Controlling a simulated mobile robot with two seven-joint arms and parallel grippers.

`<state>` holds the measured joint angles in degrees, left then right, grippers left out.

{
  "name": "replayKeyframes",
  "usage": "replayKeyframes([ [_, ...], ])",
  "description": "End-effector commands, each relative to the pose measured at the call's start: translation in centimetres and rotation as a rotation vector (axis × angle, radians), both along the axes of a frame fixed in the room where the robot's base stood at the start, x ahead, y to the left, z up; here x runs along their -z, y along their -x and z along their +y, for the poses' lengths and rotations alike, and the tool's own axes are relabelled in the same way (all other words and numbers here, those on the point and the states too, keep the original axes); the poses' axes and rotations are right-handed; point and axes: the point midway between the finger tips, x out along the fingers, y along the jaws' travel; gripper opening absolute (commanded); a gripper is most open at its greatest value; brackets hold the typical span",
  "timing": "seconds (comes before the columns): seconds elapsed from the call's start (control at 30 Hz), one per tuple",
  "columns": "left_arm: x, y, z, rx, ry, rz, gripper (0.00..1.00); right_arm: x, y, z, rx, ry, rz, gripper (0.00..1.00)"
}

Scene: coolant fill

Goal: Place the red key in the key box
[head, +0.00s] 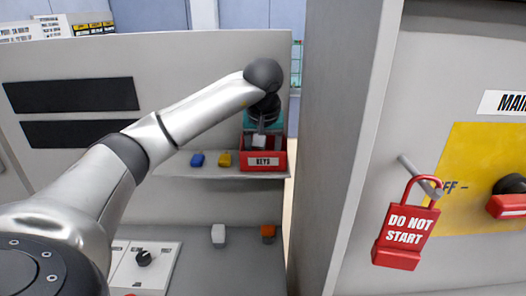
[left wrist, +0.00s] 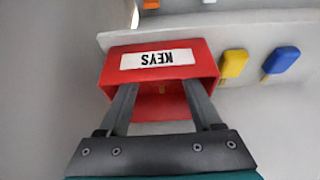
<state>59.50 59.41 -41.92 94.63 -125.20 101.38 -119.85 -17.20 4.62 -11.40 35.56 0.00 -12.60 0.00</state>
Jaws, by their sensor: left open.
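The red key box (head: 280,168) with its white KEYS label stands at the right end of a shelf. In the left wrist view the box (left wrist: 208,58) appears upside down. My left gripper (head: 259,141) points down over the box, and its two fingers (left wrist: 160,90) are spread apart at the box's opening. A small gold strip (left wrist: 162,89) shows inside the box between the fingers, against red. It may be part of the red key, but I cannot tell the key's head from the red box. My right gripper is not in view.
A blue key (head: 197,159) and a yellow key (head: 225,159) are on the shelf (head: 215,171) left of the box. Below are a white block (head: 218,235) and an orange block (head: 267,232). A grey upright panel (head: 335,130) stands right. A red DO NOT START padlock (head: 405,235) hangs beyond it.

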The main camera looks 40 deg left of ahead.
Motion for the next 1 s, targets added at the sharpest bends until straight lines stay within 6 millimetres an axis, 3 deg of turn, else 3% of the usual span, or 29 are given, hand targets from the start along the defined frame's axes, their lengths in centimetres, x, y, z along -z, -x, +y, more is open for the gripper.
replayKeyframes([
  [0.17, -1.3, 0.2, -0.3, 0.002, 0.001, -0.005, 0.66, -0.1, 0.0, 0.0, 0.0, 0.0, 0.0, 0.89],
  [0.6, -9.8, 2.8, -2.4, 0.002, -0.002, -0.005, 0.66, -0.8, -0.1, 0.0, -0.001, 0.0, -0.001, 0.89],
  [0.8, -11.2, 3.3, -2.9, 0.001, -0.001, -0.002, 0.66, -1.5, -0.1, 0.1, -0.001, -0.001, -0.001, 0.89],
  [1.0, -11.4, 3.5, -3.0, 0.0, 0.0, 0.0, 0.66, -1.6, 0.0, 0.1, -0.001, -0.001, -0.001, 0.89],
])
